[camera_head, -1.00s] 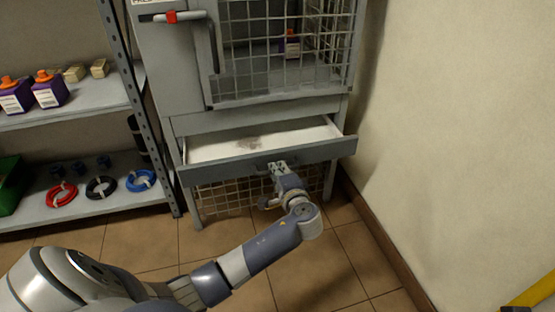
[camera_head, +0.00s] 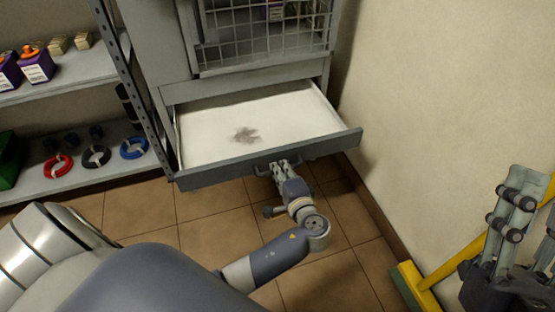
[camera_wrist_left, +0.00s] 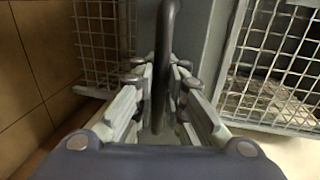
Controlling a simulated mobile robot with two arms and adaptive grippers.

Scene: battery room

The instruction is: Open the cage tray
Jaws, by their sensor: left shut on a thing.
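The cage tray (camera_head: 300,104) is a shallow grey drawer with a white floor, under the mesh cage. It is pulled well out, and its floor shows a dark smudge. Its dark handle (camera_head: 262,169) sits on the front panel. My left gripper (camera_head: 282,168) is shut on this handle. In the left wrist view the handle bar (camera_wrist_left: 167,40) runs between the two fingers of my left gripper (camera_wrist_left: 162,85). My right gripper (camera_head: 528,205) is at the right edge, far from the tray, partly cut off, with a gap between its fingers.
The mesh cage door (camera_head: 262,38) above the tray is closed. Shelves with purple bottles (camera_head: 36,66) and cable coils (camera_head: 96,156) stand to the left. A plain wall (camera_head: 440,100) is close on the right. A yellow-handled broom (camera_head: 425,282) stands there. Tiled floor lies before the tray.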

